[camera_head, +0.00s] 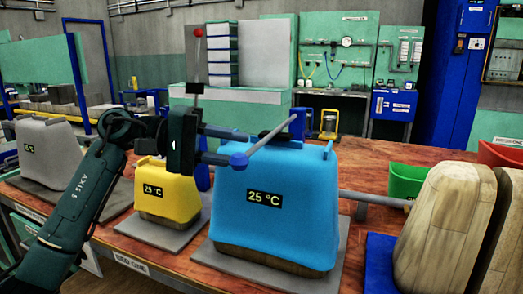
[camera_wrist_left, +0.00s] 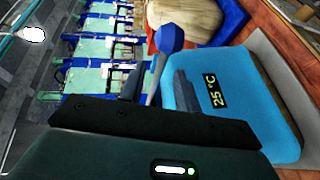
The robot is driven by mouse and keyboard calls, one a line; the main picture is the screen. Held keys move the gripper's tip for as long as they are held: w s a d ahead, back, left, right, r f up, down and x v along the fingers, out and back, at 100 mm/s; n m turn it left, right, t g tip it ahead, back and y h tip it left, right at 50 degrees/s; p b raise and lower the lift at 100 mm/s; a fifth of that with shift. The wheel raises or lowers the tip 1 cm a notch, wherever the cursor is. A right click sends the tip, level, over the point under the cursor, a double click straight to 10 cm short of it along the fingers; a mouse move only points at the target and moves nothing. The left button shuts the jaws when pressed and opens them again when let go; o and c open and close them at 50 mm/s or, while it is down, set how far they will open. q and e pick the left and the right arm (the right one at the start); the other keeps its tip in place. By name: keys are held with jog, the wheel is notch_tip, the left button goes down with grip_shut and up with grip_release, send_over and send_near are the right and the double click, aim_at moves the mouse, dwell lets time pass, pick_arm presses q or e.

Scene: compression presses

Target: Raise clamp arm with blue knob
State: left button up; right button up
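The blue knob (camera_head: 238,160) sits on the end of a thin grey clamp arm (camera_head: 272,133), which slants up to the right above the blue press block (camera_head: 300,200) reading 25 °C. My left gripper (camera_head: 226,146) is by the knob, to the left of the block. In the left wrist view the blue knob (camera_wrist_left: 171,38) lies beyond the fingertips, and its rod runs down between the two fingers (camera_wrist_left: 157,80). The fingers are apart with gaps showing beside the rod, so the gripper looks open. My right gripper is not in view.
A yellow block (camera_head: 168,193) stands left of the blue one, and a grey block (camera_head: 50,155) farther left. A red knob (camera_head: 198,32) tops an upright rod behind my gripper. Beige blocks (camera_head: 440,230) and green (camera_head: 406,180) and red (camera_head: 500,154) bins stand at right.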

pick_arm(q)
jog(key=d, duration=0.3)
jog(key=d+f, duration=0.1)
jog(key=d, duration=0.1)
jog(key=shift+w+d+p, duration=0.25)
jog(key=shift+p, duration=0.05)
jog(key=shift+c, duration=0.5)
grip_shut()
